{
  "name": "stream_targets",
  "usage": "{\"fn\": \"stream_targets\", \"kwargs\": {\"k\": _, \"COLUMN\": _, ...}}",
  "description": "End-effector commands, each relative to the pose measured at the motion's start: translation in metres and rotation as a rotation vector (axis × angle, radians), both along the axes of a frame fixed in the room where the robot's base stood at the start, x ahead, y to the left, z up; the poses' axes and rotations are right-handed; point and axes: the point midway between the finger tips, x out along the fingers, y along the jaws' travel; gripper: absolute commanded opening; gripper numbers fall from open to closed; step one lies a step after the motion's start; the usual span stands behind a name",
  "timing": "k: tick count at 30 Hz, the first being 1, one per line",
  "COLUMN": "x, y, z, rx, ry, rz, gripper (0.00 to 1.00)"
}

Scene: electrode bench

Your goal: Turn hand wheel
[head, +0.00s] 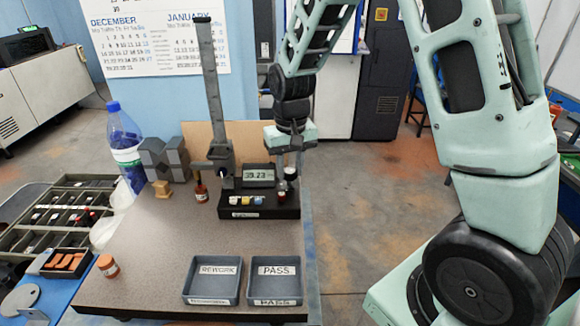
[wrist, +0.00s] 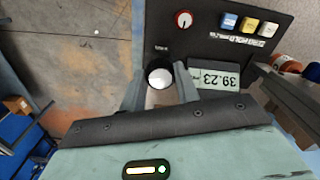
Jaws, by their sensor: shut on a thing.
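The hand wheel (wrist: 160,76) is a black round knob with a pale, shiny top on the right of the dark gauge base (head: 234,208). In the wrist view my gripper (wrist: 157,90) has one finger on either side of it and is shut on it. In the head view my gripper (head: 289,172) is at the base's right end, and its fingers partly hide the wheel. The gauge display (head: 258,175) reads 39.23, and it also shows upside down in the wrist view (wrist: 218,80). A tall grey column (head: 211,90) stands at the base's left.
A small red dial (wrist: 184,19) and coloured buttons (wrist: 248,25) are close by on the base. A reddish bottle (head: 201,192) stands beside the column. REWORK (head: 186,283) and PASS (head: 300,289) trays lie in front. The bench's right edge is near the wheel.

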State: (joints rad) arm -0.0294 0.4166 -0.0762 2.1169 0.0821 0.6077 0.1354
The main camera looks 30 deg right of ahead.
Motion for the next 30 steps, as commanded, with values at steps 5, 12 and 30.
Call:
{"fn": "stream_targets", "kwargs": {"k": 5, "x": 0.0004, "y": 0.0002, "z": 0.0016, "rx": -0.001, "ry": -0.002, "rz": -0.134, "gripper": 0.09}}
{"fn": "stream_targets", "kwargs": {"k": 12, "x": 0.0006, "y": 0.0004, "z": 0.0014, "rx": -0.001, "ry": -0.003, "rz": -0.261, "gripper": 0.09}}
{"fn": "stream_targets", "kwargs": {"k": 30, "x": 0.0007, "y": 0.0003, "z": 0.0009, "rx": 0.000, "ry": -0.003, "rz": -0.332, "gripper": 0.09}}
